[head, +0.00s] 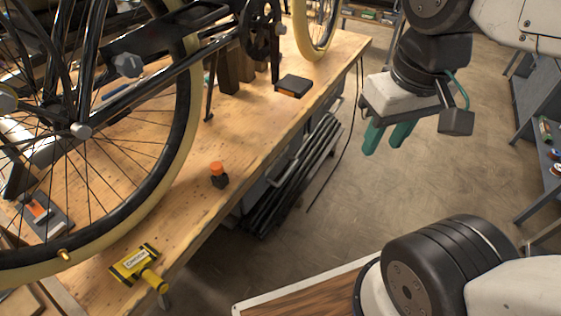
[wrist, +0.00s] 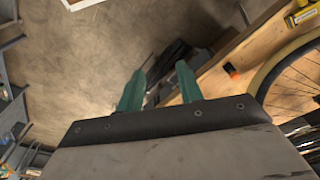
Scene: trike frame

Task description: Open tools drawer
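A grey drawer front with a pale bar handle (head: 284,173) shows under the near edge of the workbench, partly hidden by the bench top. I cannot tell whether it is the tools drawer; it looks closed. My gripper (head: 385,146), with two green fingers, is open and empty. It hangs over the floor to the right of the bench, well apart from the handle. In the wrist view my gripper (wrist: 161,72) has its fingers spread, with dark shapes under the bench beyond them.
The wooden workbench (head: 245,130) carries a bicycle (head: 180,125), a yellow tool (head: 138,268), an orange-capped item (head: 219,174) and a black block (head: 293,86). Dark rods or tubes (head: 312,165) are bundled beside the drawer. Open floor (head: 470,170) lies right; grey shelving (head: 540,130) stands at far right.

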